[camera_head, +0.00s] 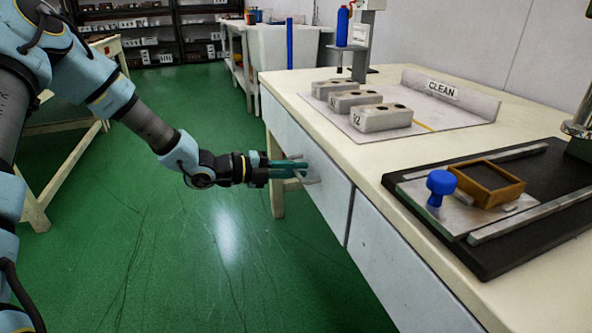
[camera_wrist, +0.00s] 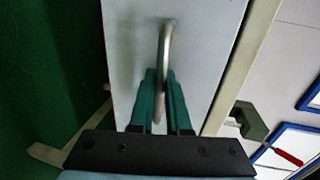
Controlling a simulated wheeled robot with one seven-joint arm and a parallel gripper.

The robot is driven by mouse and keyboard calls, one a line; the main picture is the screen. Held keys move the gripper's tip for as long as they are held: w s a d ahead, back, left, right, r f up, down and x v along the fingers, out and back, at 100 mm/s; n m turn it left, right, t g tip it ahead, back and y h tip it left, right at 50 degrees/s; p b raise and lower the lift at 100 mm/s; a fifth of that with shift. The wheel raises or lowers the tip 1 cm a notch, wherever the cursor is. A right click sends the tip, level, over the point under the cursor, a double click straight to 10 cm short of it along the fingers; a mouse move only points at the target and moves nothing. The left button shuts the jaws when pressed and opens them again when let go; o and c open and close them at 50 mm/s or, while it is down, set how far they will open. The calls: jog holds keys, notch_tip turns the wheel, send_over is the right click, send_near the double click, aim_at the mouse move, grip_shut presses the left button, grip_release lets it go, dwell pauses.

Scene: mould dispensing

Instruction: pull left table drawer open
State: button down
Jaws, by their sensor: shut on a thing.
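The left table drawer (camera_head: 322,186) has a pale grey front under the table top and looks flush with the table. Its metal bar handle (camera_wrist: 167,45) stands out from the drawer front (camera_wrist: 205,50) in the wrist view. My gripper (camera_head: 303,170) reaches the drawer from the left, with its green fingers level with the handle. In the wrist view my gripper (camera_wrist: 163,95) has its two green fingers closed around the lower part of the handle. The far part of the handle is in plain view; the gripped part is partly hidden by the fingers.
The table top (camera_head: 300,90) holds several grey moulds (camera_head: 380,118) and a CLEAN sign (camera_head: 442,88). A black fixture (camera_head: 500,240) with a blue knob (camera_head: 440,184) sits nearer. A second drawer (camera_head: 400,265) is to the right. Green floor (camera_head: 200,260) in front is clear.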

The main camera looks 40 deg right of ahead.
jog(key=shift+w+a, duration=0.1)
dwell(0.5)
jog(key=f+v, duration=0.2)
jog(key=v, duration=0.9)
jog(key=a+f+v, duration=0.1)
jog(key=f+v, duration=0.1)
jog(key=v, duration=1)
jog(key=shift+w+f, duration=0.2)
jog(key=shift+f, duration=0.15)
jog(key=shift+a, duration=0.1)
jog(key=c, duration=0.9)
grip_release()
jog(key=p+v, duration=0.1)
jog(key=v, duration=0.9)
jog(key=shift+w+a, duration=0.2)
jog(key=shift+a, duration=0.1)
jog(key=shift+w, duration=0.1)
